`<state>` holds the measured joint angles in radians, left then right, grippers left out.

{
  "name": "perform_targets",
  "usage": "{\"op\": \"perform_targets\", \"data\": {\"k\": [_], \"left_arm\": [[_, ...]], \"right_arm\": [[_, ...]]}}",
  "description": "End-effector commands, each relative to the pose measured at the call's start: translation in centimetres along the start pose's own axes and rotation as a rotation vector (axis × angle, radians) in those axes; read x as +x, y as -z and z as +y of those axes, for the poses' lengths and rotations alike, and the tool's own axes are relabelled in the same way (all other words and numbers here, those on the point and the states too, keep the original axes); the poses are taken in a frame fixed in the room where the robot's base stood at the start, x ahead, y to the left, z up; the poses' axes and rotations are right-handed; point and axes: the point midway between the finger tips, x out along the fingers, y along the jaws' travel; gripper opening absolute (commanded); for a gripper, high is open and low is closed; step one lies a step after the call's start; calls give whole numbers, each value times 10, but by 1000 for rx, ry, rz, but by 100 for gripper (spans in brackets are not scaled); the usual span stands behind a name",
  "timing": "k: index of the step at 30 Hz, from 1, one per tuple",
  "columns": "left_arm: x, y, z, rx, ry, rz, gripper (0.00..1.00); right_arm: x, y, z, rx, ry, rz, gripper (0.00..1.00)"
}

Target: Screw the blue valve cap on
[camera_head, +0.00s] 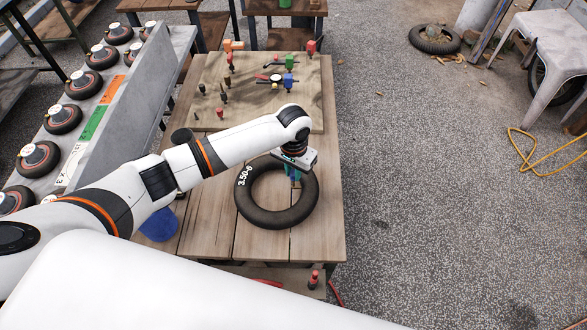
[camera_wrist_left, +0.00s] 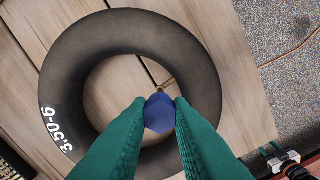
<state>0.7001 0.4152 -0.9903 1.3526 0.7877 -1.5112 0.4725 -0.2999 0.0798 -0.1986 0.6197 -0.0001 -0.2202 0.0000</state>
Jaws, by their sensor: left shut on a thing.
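The blue valve cap (camera_wrist_left: 159,113) sits between the two green fingertips of my left gripper (camera_wrist_left: 160,106), which is shut on it. The cap's faceted top faces the wrist camera. The gripper (camera_head: 293,173) points down over the hole of the black tyre (camera_head: 250,212), marked 3.50-6, which lies flat on the plank table. It also shows in the wrist view (camera_wrist_left: 72,75). A small brass-coloured bit (camera_wrist_left: 167,84) shows just beyond the cap. The fingers and cap hide what is under them, so I cannot tell whether the cap touches a valve stem. My right gripper is not identifiable.
A board (camera_head: 210,75) with several coloured fittings and a gauge lies behind the tyre. A sloped grey rack (camera_head: 150,75) with several small wheels stands left. A blue bowl-like thing (camera_head: 159,225) is at the table's left edge. Open gravel (camera_head: 430,200) lies right.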

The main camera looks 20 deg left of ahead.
Motion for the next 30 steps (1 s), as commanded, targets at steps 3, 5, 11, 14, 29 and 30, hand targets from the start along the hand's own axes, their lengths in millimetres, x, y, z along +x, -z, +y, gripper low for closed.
{"op": "perform_targets", "data": {"k": [3,5,11,14,29,30], "left_arm": [[0,0,0,0,0,0,0],[0,0,0,0,0,0,0],[-1,0,0,0,1,0,0],[-1,0,0,0,1,1,0],[0,0,0,0,1,0,0],[0,0,0,0,1,0,0]], "right_arm": [[0,0,2,1,-3,0,44],[0,0,3,1,-4,0,44],[-2,0,3,0,-4,0,44],[-5,0,3,0,-4,0,44],[-9,0,1,-2,-1,0,44],[-9,0,0,-2,-1,1,44]]}}
